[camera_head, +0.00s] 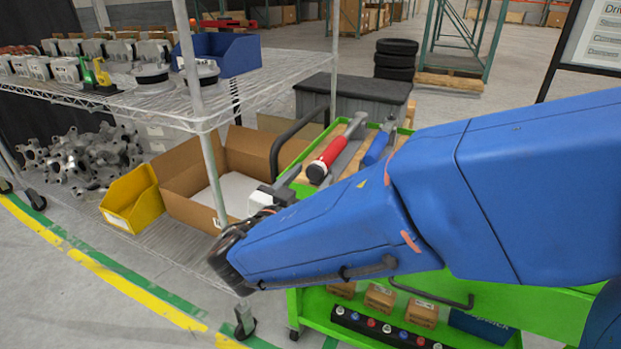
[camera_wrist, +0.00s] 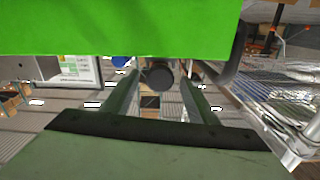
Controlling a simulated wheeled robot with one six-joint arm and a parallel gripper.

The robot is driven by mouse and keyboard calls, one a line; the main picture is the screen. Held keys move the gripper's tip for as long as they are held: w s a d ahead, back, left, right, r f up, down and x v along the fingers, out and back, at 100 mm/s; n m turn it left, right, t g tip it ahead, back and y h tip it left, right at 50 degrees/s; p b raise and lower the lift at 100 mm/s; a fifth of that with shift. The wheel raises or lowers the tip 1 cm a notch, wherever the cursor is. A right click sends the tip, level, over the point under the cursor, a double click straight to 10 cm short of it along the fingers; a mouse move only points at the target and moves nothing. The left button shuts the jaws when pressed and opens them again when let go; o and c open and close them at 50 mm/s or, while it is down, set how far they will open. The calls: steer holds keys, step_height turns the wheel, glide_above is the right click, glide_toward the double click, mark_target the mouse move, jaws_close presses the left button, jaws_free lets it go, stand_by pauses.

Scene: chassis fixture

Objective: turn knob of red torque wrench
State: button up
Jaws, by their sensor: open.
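The red torque wrench (camera_head: 335,152) lies on the top of the green cart in the head view, its black end toward my gripper. A blue-handled tool (camera_head: 377,147) lies to its right. My gripper (camera_head: 288,177) is just left of the wrench's black end, partly hidden behind my blue arm. In the wrist view, my gripper (camera_wrist: 158,88) is open, one finger on each side of a dark round knob (camera_wrist: 159,75). The knob appears between the fingers; contact cannot be told. The wrench's red part is hidden there. A blue round end (camera_wrist: 121,61) shows by the left finger.
The green cart (camera_head: 460,286) fills the wrist view's top as a green panel (camera_wrist: 120,28). A dark cart handle (camera_head: 283,140) is near my gripper. A wire rack (camera_head: 255,88) with a cardboard box (camera_head: 185,180) and yellow bin (camera_head: 130,198) stands left.

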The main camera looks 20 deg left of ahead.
steer(key=shift+w, duration=0.25)
steer(key=c, duration=1.1)
steer(key=shift+n, duration=0.3)
steer(key=n, duration=1)
